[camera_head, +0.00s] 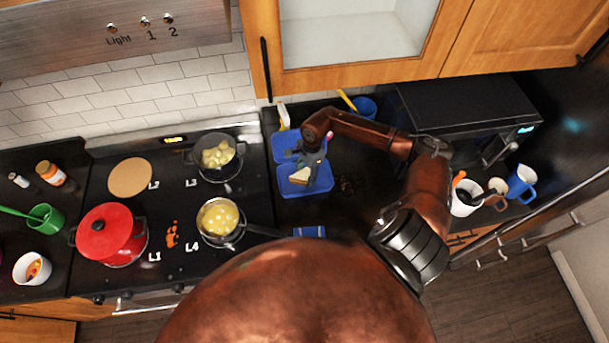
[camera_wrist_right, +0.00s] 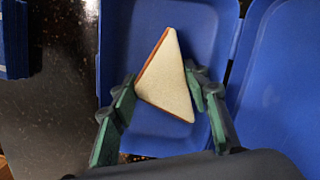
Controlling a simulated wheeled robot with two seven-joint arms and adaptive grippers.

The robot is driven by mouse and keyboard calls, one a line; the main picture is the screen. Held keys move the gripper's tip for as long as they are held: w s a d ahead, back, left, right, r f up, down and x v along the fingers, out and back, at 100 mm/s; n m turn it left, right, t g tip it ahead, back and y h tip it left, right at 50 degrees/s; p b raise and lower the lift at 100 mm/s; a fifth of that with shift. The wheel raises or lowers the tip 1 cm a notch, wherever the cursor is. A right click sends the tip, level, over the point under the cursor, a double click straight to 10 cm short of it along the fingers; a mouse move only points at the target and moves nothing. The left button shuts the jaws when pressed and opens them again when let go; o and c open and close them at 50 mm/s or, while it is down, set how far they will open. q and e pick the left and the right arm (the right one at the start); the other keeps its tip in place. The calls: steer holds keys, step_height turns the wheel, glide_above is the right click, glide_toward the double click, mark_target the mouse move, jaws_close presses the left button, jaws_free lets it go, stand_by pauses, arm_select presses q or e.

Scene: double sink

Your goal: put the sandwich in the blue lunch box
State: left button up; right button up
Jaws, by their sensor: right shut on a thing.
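The sandwich (camera_wrist_right: 168,82) is a white triangular half with a brown crust edge. My right gripper (camera_wrist_right: 162,92) is shut on it, with a green-padded finger on each side. The open blue lunch box (camera_wrist_right: 212,30) lies below the sandwich in the wrist view. In the head view the sandwich (camera_head: 299,175) shows over the near half of the lunch box (camera_head: 291,188), under my right gripper (camera_head: 313,160). Whether the sandwich touches the box floor I cannot tell. My left gripper is not in view.
The lunch box's other half (camera_head: 283,143) lies open behind. A stove with a pan of food (camera_head: 220,218) and a red pot (camera_head: 107,233) is to the left. A black microwave (camera_head: 465,103) stands at the back right. A white container (camera_head: 465,198) and blue mug (camera_head: 521,182) stand right of my arm.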

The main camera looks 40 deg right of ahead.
mark_target(308, 173)
steer(key=o, duration=0.6)
steer(key=shift+o, duration=0.2)
steer(key=shift+d+r, duration=0.1)
steer(key=shift+r, duration=0.2)
step_height(308, 173, up, 12)
steer(key=d+b, duration=0.1)
steer(key=b, duration=0.2)
steer(key=shift+d+f, duration=0.25)
steer(key=shift+d, duration=0.05)
steer(key=shift+s, duration=0.1)
